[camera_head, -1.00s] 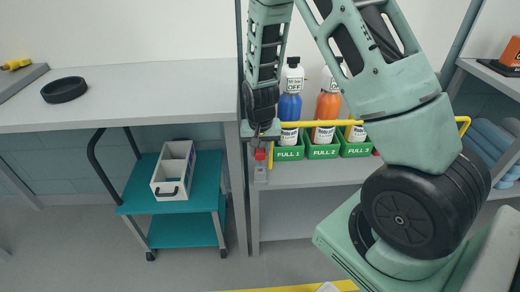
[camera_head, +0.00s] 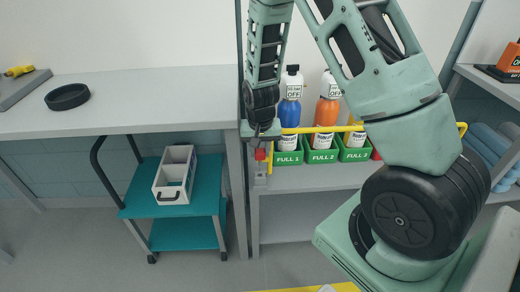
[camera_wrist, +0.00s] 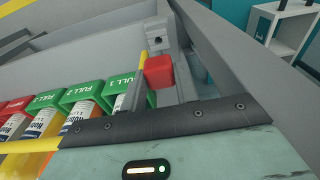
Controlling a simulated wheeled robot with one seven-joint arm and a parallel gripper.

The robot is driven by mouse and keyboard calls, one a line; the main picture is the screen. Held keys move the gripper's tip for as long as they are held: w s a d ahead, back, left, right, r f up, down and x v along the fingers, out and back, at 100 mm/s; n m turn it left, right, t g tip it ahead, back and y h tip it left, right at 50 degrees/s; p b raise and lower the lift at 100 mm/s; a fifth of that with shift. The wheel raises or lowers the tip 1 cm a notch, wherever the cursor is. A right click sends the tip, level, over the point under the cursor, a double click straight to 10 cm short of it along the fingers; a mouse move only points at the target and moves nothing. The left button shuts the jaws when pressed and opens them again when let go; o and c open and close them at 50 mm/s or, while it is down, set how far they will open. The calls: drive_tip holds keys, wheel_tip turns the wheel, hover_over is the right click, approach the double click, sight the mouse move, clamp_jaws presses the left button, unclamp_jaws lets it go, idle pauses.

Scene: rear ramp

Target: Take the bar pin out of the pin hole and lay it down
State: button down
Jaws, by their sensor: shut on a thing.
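The red head of the bar pin (camera_head: 260,154) is at the left end of the yellow bar (camera_head: 300,130), just under my gripper (camera_head: 262,137). In the wrist view the red head (camera_wrist: 158,72) sits against the dark edge of my gripper, which is shut on it. The fingertips are mostly hidden. A grey bracket (camera_head: 260,176) with the pin hole stands at the shelf's left end, right below the red head. It also shows in the wrist view (camera_wrist: 158,40). The pin's shank is hidden, so I cannot tell how deep it sits.
Bottles (camera_head: 290,100) stand in green holders (camera_head: 288,158) behind the yellow bar. A grey post (camera_head: 240,190) is close to the left of my gripper. A teal trolley (camera_head: 180,235) carries a white box (camera_head: 172,196). The grey worktop (camera_head: 150,95) at left has free room around a black ring (camera_head: 67,96).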

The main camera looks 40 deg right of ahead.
sight(260, 151)
drive_tip(key=shift+r+p, duration=3.15)
drive_tip(key=shift+r, duration=0.7)
drive_tip(key=shift+f, duration=0.1)
